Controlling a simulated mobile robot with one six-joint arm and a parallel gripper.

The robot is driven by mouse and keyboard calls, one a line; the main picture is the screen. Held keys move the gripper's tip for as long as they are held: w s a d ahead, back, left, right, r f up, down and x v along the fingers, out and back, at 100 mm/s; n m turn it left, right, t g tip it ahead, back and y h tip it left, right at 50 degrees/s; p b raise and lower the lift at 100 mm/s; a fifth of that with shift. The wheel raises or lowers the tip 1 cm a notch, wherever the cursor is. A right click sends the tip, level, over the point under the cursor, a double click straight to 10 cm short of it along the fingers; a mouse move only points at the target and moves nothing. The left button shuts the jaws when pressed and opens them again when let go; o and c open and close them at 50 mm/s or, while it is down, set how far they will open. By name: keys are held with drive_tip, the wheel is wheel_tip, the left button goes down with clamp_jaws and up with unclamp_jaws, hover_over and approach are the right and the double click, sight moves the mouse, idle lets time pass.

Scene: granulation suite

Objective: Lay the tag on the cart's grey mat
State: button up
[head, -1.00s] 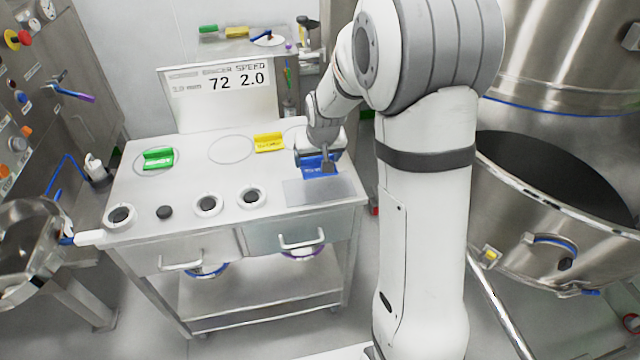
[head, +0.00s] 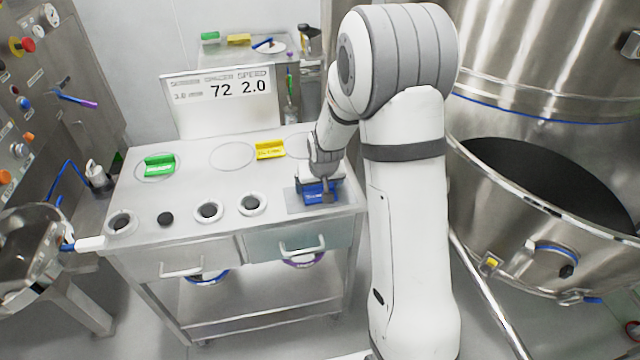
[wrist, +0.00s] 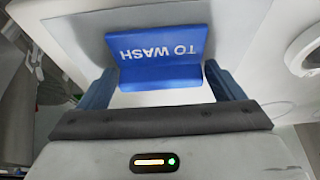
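The blue tag (head: 318,193), an angled piece lettered "TO WASH", is over the cart's grey mat (head: 292,202) at the cart top's front right. The mat (wrist: 232,35) shows around the tag. I cannot tell whether the tag's underside touches the mat. In the head view my gripper (head: 321,184) is low over the mat and partly hides the tag.
On the cart top (head: 190,200) stand a green tag (head: 159,165) and a yellow tag (head: 269,150). A display panel (head: 222,100) rises behind. A steel vessel (head: 560,215) is at right.

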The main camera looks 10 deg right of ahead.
drive_tip(key=shift+o, duration=1.1)
drive_tip(key=shift+r, duration=0.15)
drive_tip(key=shift+r, duration=0.25)
drive_tip(key=v, duration=1.2)
drive_tip(key=s+r+g, duration=0.1)
drive_tip(key=s+r, duration=0.1)
drive_tip(key=s, duration=1)
drive_tip(key=s+r, duration=0.3)
drive_tip(key=s, duration=0.9)
drive_tip(key=shift+d+r+g, duration=0.2)
drive_tip(key=shift+r+g, duration=0.05)
drive_tip(key=shift+g, duration=0.15)
